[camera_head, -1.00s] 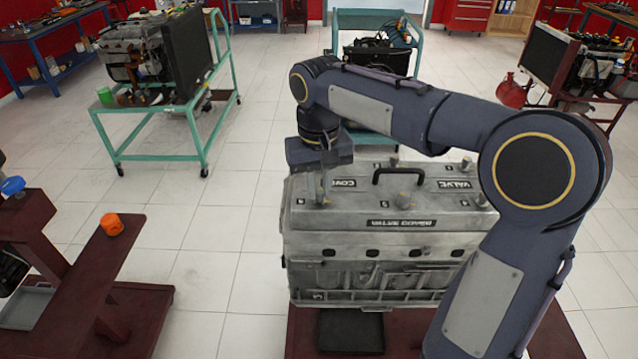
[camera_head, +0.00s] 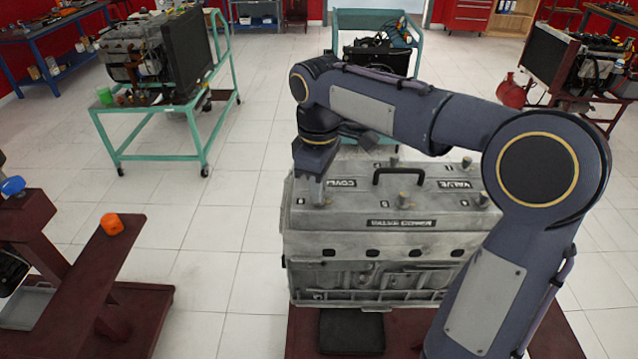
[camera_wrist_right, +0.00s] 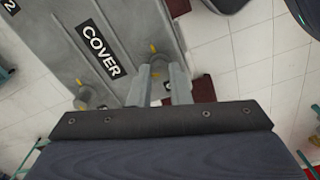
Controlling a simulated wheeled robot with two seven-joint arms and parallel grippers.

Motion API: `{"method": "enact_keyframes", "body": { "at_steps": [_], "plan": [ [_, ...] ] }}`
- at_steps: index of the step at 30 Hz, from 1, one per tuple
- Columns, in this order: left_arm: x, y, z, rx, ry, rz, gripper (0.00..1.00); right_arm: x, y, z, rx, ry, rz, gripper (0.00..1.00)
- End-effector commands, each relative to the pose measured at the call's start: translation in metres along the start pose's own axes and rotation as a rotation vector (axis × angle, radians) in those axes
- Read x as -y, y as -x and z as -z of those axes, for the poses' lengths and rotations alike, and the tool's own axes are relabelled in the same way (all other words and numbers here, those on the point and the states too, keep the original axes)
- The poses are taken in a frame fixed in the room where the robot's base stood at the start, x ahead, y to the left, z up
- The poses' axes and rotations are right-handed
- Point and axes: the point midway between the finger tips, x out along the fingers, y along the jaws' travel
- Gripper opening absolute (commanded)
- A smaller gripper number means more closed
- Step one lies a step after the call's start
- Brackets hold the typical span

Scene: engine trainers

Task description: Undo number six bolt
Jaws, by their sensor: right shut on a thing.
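The grey engine (camera_head: 380,255) with its valve cover (camera_head: 345,218) stands in front of me on a dark red stand. My right gripper (camera_head: 318,195) points down at the cover's front left corner and is shut on a bolt there. In the right wrist view the two fingers (camera_wrist_right: 163,85) close around this bolt, with a yellow mark (camera_wrist_right: 153,48) showing just past them. The number label beside the gripped bolt is too small to read surely. Other cover bolts show at the front middle (camera_head: 404,200) and right (camera_head: 484,199). My left gripper is not in view.
A black handle (camera_head: 399,172) rises from the cover's middle. A black tray (camera_head: 351,331) lies on the stand below the engine. An orange cap (camera_head: 110,224) sits on a dark red stand at left. Open floor lies between the stands.

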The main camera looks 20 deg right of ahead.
Motion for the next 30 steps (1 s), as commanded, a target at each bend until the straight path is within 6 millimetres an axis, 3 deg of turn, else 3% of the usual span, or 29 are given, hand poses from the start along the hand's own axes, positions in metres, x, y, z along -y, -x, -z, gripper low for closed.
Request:
{"method": "enact_keyframes", "body": {
  "at_steps": [30],
  "plan": [
    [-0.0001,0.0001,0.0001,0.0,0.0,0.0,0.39,-0.0005,0.0006,-0.0003,0.0,0.964,-0.003,0.0]
  ]
}}
